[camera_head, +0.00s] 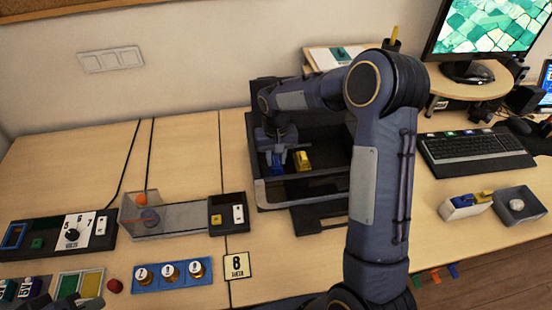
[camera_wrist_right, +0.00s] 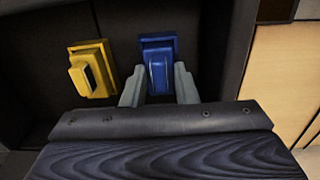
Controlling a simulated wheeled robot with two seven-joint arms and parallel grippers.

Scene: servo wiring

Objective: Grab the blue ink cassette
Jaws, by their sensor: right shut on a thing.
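The blue ink cassette (camera_head: 277,162) is inside the dark open-topped box (camera_head: 303,193) in the head view. In the right wrist view, the blue cassette (camera_wrist_right: 158,68) is between the two grey fingers of my right gripper (camera_wrist_right: 158,84). My right gripper (camera_head: 278,156) is shut on it, inside the box. A yellow cassette (camera_wrist_right: 92,68) is to its left in the wrist view, apart from the fingers; in the head view, the yellow cassette (camera_head: 303,160) is to its right. My left gripper (camera_head: 66,301) shows only partly at the lower left edge, and its fingers are unclear.
The box walls are close around the right gripper. A clear tray (camera_head: 185,217) with an orange ball (camera_head: 142,198), a blue strip of knobs (camera_head: 172,275) and a switch panel (camera_head: 55,236) are on the left of the desk. A keyboard (camera_head: 475,152) and monitor (camera_head: 480,30) are at right.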

